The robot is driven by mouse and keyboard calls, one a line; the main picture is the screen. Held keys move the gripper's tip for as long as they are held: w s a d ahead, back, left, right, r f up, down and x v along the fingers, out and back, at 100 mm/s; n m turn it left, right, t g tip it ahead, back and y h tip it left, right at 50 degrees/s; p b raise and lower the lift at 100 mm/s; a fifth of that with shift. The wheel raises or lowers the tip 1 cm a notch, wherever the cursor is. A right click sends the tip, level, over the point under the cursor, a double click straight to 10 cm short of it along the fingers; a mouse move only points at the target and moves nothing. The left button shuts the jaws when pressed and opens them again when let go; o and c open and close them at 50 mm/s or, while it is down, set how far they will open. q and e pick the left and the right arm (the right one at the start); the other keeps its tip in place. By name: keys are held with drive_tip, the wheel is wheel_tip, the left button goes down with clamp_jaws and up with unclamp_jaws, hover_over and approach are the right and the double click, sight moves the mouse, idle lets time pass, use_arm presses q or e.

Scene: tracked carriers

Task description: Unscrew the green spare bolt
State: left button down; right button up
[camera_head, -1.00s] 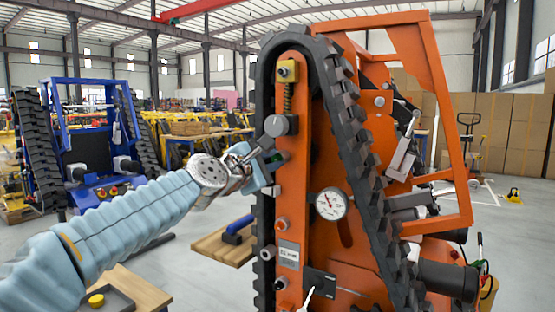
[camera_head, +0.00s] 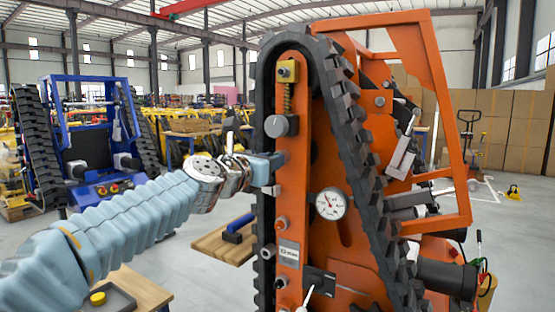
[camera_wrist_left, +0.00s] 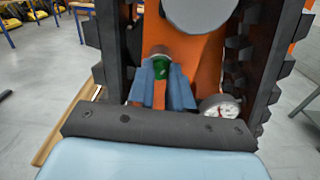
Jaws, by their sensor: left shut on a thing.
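The green spare bolt (camera_wrist_left: 161,66) shows in the left wrist view between the blue fingers of my left gripper (camera_wrist_left: 162,92). It sits on the face of the orange track frame (camera_head: 291,195), with a grey-brown round end just above it. My left gripper (camera_head: 272,163) is shut on the bolt, its fingers reaching to the frame from the left. In the head view the fingers hide the bolt. I cannot tell how far it is screwed in.
A large grey round knob (camera_head: 281,126) is just above the gripper. A white dial gauge (camera_head: 331,203) is at the lower right. Black tracks (camera_head: 345,110) flank the frame. A wooden table (camera_head: 222,243) with a blue-handled tool (camera_head: 238,228) stands at the lower left.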

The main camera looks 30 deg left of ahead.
use_arm(q)
drive_tip(key=shift+n, duration=4.1)
drive_tip(key=n, duration=0.4)
drive_tip(key=shift+n, duration=0.3)
drive_tip(key=c, duration=1.2)
unclamp_jaws()
